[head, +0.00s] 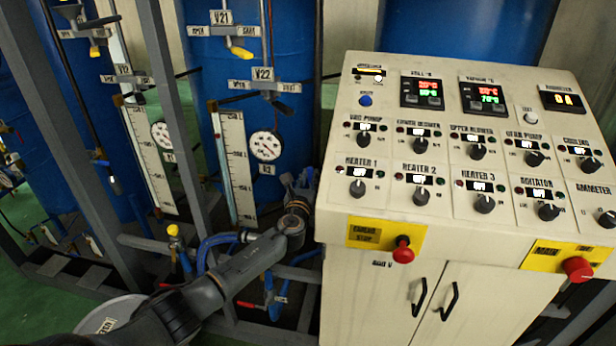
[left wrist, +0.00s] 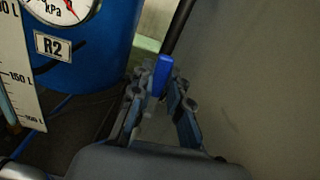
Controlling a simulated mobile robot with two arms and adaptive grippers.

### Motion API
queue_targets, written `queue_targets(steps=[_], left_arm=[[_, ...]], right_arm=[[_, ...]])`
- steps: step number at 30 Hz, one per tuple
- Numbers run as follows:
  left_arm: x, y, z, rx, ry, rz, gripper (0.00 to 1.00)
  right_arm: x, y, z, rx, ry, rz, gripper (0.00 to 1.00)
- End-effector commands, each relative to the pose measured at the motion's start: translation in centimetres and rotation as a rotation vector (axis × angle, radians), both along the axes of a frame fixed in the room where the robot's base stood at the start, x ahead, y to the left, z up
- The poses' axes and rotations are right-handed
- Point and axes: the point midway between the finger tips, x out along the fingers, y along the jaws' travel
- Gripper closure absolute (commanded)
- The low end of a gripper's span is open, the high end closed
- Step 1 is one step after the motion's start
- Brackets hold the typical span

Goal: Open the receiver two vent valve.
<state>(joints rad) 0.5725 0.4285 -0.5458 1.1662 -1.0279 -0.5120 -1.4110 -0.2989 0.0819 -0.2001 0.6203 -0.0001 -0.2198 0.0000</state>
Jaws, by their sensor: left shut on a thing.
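The blue receiver two tank (head: 258,120) stands left of the control cabinet, and its R2 label (left wrist: 52,45) shows in the left wrist view. My left gripper (head: 303,180) is low beside the tank, close against the cabinet's left side, which partly hides it. In the left wrist view my left gripper (left wrist: 160,98) is shut on a blue valve handle (left wrist: 162,74), which stands up between its fingers. The valve's body is hidden, and no label for it is readable. My right gripper is not in view.
The beige control cabinet (head: 345,285) with knobs and displays fills the right side. A pressure gauge (head: 266,145) and a level scale (head: 234,165) are on the tank's front. Grey frame posts (head: 165,85) and pipes stand at the left, leaving little room around the gripper.

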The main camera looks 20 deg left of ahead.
Motion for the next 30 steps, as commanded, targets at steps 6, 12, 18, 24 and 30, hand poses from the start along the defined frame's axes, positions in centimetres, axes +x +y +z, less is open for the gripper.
queue_targets(steps=[6,12,18,24,30], left_arm=[[0.0,0.0,-0.1,0.006,0.002,0.0,1.0],[0.0,0.0,-0.1,0.004,0.003,0.0,0.82],[0.0,-0.1,-0.1,0.003,0.003,0.0,0.6],[0.0,-0.1,-0.1,0.003,0.002,0.0,0.6],[-1.2,-0.3,-0.1,0.003,0.001,0.0,0.6]], right_arm=[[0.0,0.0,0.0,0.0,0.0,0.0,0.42],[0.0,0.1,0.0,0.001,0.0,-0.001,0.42],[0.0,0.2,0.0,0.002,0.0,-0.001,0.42],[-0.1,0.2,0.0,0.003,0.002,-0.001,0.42],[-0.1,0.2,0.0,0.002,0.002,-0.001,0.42]])
